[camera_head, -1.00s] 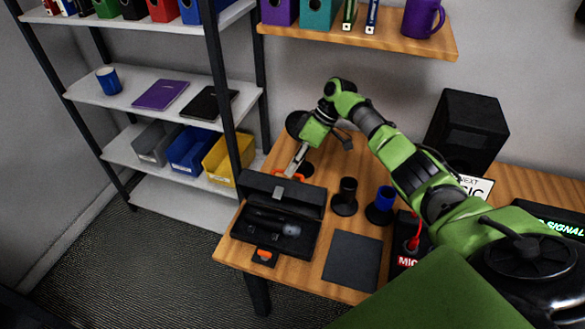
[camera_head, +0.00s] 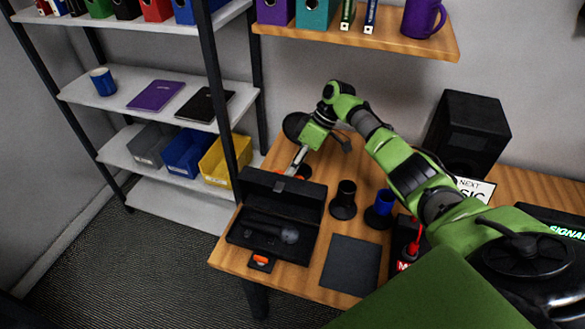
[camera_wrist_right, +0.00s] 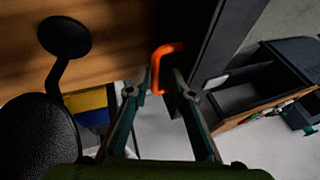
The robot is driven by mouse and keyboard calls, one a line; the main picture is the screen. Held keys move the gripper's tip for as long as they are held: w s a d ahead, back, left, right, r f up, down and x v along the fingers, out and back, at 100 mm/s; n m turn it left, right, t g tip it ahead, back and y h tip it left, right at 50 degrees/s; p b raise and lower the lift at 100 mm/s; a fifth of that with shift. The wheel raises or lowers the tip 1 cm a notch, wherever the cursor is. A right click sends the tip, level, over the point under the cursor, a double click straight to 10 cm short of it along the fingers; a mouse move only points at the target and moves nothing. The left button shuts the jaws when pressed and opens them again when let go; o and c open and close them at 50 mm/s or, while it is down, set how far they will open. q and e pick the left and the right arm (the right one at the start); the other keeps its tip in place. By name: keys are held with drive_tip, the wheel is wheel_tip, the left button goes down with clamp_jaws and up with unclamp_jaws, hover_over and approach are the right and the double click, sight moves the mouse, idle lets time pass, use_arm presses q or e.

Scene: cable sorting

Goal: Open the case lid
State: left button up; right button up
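A black case (camera_head: 232,238) sits at the left front of the wooden desk, with a dark microphone (camera_head: 285,234) lying inside. Its lid (camera_head: 262,187) stands raised at the back, so the inside shows. My right gripper (camera_head: 296,168) is just behind the lid, near its top edge. In the right wrist view, the fingers (camera_wrist_right: 155,85) are apart, with an orange handle (camera_wrist_right: 156,62) between and just beyond their tips. I cannot tell whether they touch the handle or the lid. My left gripper is out of view.
Two cable holders, one black (camera_head: 344,198) and one blue (camera_head: 382,205), stand right of the case. A dark mat (camera_head: 350,263) lies in front of them. A speaker (camera_head: 468,130) stands at the back right. A shelf rack (camera_head: 225,120) rises close behind the case's left side.

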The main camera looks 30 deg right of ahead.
drive_tip(key=v, duration=0.7)
drive_tip(key=shift+d+r, duration=0.15)
drive_tip(key=shift+r, duration=0.1)
